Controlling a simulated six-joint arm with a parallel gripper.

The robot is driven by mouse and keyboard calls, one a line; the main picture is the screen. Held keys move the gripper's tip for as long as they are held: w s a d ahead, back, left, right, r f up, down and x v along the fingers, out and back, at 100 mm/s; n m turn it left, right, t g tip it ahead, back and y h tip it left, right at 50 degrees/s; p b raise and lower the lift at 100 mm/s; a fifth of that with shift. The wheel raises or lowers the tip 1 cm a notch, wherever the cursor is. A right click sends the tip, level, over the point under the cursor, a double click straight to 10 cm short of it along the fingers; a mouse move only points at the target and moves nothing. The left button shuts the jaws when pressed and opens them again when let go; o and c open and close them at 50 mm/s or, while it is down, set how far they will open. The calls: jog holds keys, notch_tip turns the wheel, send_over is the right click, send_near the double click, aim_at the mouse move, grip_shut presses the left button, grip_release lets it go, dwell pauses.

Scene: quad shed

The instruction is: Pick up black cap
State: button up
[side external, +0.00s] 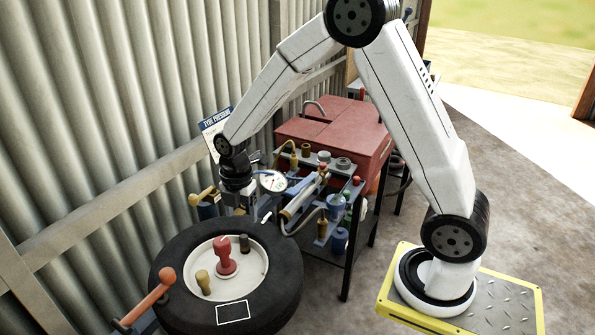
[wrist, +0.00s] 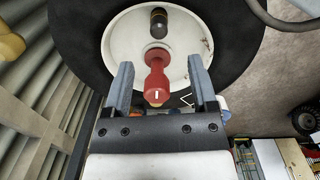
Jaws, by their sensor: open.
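The black cap (side external: 244,243) stands upright on the white hub disc (side external: 262,262) of a tyre lying flat. In the wrist view the black cap (wrist: 158,24) shows near the top of the disc, beyond the fingertips, with a yellowish band at its end. My gripper (side external: 240,210) hangs above the far side of the tyre in the side view. In the wrist view my gripper (wrist: 159,72) has its fingers wide apart and nothing held between them. A red cap (wrist: 157,75) appears between the fingers in that view, below the black cap.
The red cap (side external: 225,257) and a yellow cap (side external: 203,281) stand on the same disc. The black tyre (side external: 283,290) bears a white rectangle outline (side external: 233,313). A crowded tool stand (side external: 352,207) is close on the right, an orange-handled lever (side external: 150,297) on the left, and a corrugated wall behind.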

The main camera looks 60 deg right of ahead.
aim_at(243, 236)
jog(key=shift+w+f, duration=0.1)
jog(key=shift+a+f, duration=0.1)
jog(key=shift+f, duration=3.8)
